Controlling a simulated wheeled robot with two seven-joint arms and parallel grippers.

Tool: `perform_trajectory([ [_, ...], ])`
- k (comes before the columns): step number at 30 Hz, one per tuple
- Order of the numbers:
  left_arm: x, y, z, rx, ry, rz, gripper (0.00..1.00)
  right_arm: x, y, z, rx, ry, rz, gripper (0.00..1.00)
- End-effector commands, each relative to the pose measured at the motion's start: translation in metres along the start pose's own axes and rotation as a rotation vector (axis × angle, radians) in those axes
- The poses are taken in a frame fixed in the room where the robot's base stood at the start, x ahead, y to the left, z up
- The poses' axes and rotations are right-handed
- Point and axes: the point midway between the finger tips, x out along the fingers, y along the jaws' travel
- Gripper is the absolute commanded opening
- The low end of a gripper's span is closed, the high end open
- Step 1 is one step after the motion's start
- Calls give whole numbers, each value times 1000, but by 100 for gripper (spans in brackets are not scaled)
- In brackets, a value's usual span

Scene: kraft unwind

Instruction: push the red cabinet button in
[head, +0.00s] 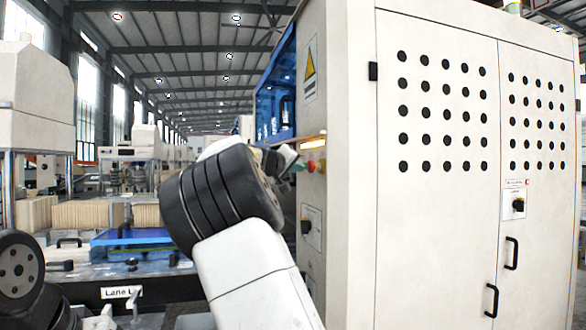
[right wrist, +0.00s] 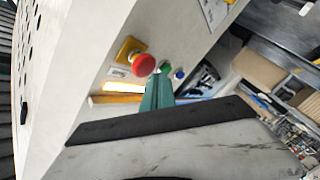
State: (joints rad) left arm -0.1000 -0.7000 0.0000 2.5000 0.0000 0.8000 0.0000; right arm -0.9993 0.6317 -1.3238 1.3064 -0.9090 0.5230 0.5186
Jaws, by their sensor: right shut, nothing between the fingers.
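The red button (right wrist: 143,64) is a round mushroom head on a yellow plate (right wrist: 130,50) on the cabinet's side panel. In the head view the red button (head: 311,166) shows small, just right of my right gripper (head: 290,165). In the right wrist view my right gripper (right wrist: 159,78) is shut and empty, its green fingers pointing at the panel. Its tips appear below and right of the red button, close to a green button (right wrist: 166,68). I cannot tell whether they touch anything. My left gripper is out of view.
A blue button (right wrist: 179,73) sits beside the green one. The large pale cabinet (head: 436,220) fills the right side of the head view. A dark rotary switch (head: 306,227) is lower on its side panel. A blue tray (head: 130,237) lies on machinery at left.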

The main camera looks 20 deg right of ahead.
Motion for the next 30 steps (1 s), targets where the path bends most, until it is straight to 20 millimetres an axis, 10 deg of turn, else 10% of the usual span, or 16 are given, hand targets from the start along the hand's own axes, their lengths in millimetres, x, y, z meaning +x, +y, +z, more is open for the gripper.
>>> perform_trajectory([
  [30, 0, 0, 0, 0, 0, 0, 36, 6, 5, 4, 0, 0, 0, 0],
])
